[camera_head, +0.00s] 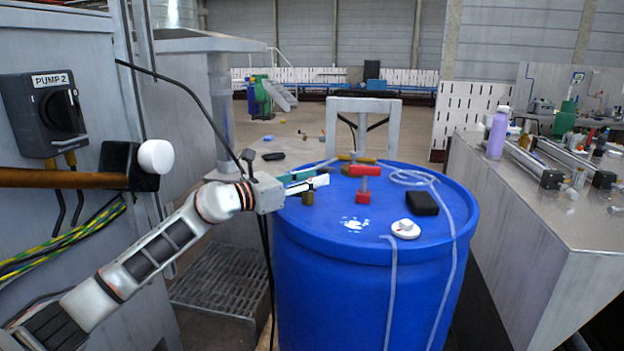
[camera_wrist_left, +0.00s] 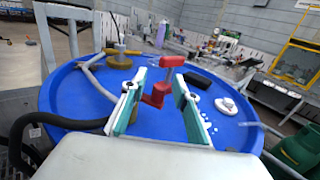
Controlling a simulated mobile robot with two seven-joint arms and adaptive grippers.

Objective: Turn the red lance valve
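The red lance valve (camera_head: 364,171) stands on top of the blue drum (camera_head: 455,250), with a red T-shaped handle above a grey stem and a red block at its foot. In the left wrist view the valve (camera_wrist_left: 158,95) shows straight ahead, framed between the finger pads. My left gripper (camera_head: 325,173) is to the left of the valve and points at it, above the drum lid. Its two teal-and-white fingers are spread apart with nothing held; the gripper also shows in the left wrist view (camera_wrist_left: 160,80). My right gripper is out of view.
A black box (camera_head: 422,203) and a white knob (camera_head: 406,229) lie on the lid near a clear hose (camera_head: 445,200). Brass fittings (camera_head: 357,158) sit behind the valve. A grey cabinet with a PUMP 2 switch (camera_head: 48,113) stands left; a metal bench (camera_head: 560,215) stands right.

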